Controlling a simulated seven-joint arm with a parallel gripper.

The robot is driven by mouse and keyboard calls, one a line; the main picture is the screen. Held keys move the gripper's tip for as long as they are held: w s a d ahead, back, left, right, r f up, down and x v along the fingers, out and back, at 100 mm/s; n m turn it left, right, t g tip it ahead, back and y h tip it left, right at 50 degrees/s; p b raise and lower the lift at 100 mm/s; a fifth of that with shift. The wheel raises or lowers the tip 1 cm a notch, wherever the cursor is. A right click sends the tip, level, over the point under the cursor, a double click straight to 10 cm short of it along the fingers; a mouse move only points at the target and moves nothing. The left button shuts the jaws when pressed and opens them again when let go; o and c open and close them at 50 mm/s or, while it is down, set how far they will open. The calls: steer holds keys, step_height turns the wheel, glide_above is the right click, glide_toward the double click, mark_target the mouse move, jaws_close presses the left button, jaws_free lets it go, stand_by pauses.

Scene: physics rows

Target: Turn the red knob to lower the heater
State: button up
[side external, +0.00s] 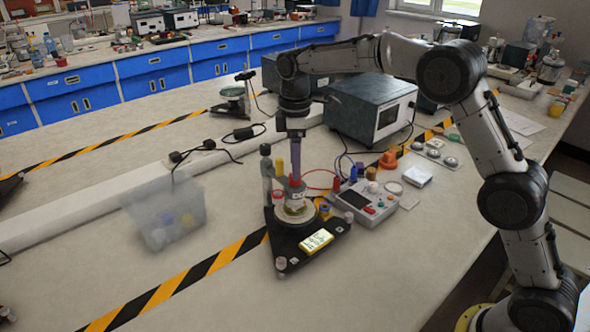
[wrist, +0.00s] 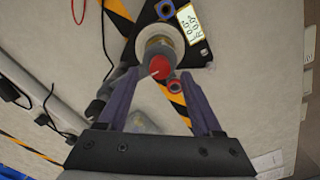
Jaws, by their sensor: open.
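The red knob (wrist: 159,67) with a pale pointer mark sits on top of a grey cylinder above a pale round disc (wrist: 155,27) in the wrist view. The disc stands on a black triangular base (side external: 310,245) in the side view. My gripper (wrist: 158,77) is open, with one purple finger on either side of the knob and visible gaps between. In the side view my gripper (side external: 296,172) points straight down over the stand, with its fingertips around knob height. The knob is largely hidden there by the fingers.
A large instrument (side external: 370,108) and cables are behind. The front table is clear.

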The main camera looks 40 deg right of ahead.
steer(key=shift+f, duration=1.3)
steer(key=shift+c, duration=0.4)
jaws_close()
